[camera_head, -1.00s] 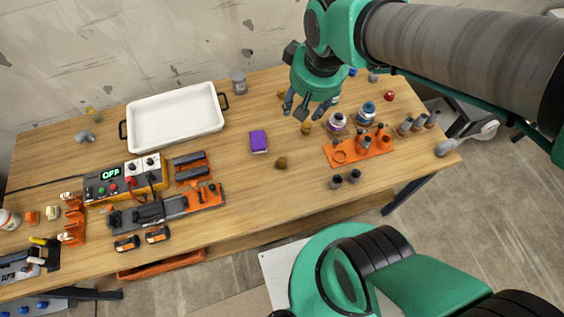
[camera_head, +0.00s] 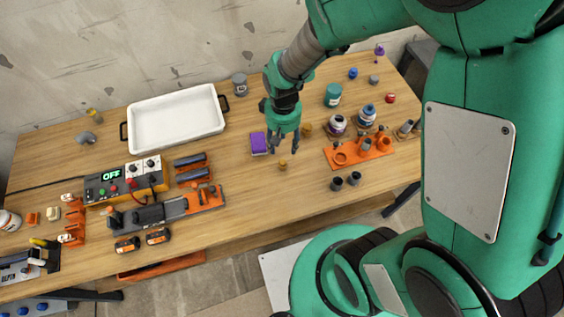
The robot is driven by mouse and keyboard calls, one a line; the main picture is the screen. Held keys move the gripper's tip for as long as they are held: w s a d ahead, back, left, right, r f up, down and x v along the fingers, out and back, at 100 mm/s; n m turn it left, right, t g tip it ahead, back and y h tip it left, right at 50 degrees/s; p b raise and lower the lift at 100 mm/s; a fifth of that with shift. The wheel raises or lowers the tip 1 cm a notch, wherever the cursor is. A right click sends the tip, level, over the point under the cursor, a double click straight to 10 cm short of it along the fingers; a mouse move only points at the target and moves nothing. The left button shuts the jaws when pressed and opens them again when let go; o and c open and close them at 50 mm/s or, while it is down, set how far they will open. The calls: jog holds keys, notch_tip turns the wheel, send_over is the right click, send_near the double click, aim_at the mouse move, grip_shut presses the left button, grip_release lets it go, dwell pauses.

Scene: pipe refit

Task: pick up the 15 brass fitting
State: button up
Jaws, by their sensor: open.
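A small brass fitting (camera_head: 282,165) stands on the wooden table (camera_head: 235,195), right of centre. A second brass-coloured fitting (camera_head: 306,129) stands farther back and to the right. No size marking is readable, so I cannot tell which one is the 15. My gripper (camera_head: 284,150) points down with its fingers apart, empty. It hangs just above and behind the nearer fitting in this view. I cannot tell its exact height over the fitting.
A purple box (camera_head: 258,143) is close left of my gripper. A white tray (camera_head: 175,120) is back left. The table front centre is clear.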

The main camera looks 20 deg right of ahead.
aim_at(282, 161)
jog(key=shift+f+b, duration=1)
jog(key=shift+f, duration=3.25)
jog(key=shift+a+f+b, duration=0.1)
jog(key=shift+f+b, duration=0.85)
jog(key=shift+f, duration=1.65)
grip_shut()
jog(key=shift+r, duration=0.15)
